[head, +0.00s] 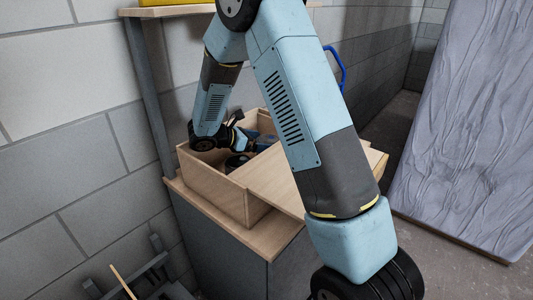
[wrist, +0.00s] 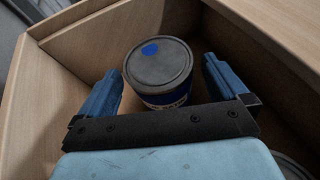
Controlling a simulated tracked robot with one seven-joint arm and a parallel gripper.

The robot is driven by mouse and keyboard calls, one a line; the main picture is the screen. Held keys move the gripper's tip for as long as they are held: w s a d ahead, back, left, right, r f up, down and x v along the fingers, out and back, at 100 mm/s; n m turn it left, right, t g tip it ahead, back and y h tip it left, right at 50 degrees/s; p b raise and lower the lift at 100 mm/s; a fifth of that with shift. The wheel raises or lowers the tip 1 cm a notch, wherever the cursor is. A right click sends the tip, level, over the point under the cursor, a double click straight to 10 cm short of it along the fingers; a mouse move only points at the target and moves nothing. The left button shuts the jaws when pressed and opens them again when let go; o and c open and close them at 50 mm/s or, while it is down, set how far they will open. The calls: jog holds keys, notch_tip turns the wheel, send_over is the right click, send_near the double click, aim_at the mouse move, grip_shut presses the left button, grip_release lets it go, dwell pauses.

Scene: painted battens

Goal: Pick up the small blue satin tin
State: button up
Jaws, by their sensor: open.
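The small tin (wrist: 158,62) stands upright in a corner of a wooden box (wrist: 75,38). It has a grey lid with a blue paint dab and a blue band with pale lettering on its side. My gripper (wrist: 163,75) is open, with one blue finger to the left of the tin and one to the right. A gap shows between each finger and the tin. The tin's lower part is hidden behind the dark gripper bar. In the head view my gripper (head: 243,140) reaches down inside the box (head: 215,187).
A dark round lid (wrist: 291,168) shows at the wrist view's lower right corner. In the head view a dark round thing (head: 236,162) sits in the box near my gripper. A wooden shelf (head: 180,11) is above.

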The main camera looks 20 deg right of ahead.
aim_at(269, 138)
jog(key=x, duration=0.4)
jog(key=shift+d+f, duration=0.1)
jog(key=shift+f, duration=0.25)
jog(key=shift+w, duration=0.1)
jog(key=c, duration=1.1)
jog(key=shift+r, duration=0.1)
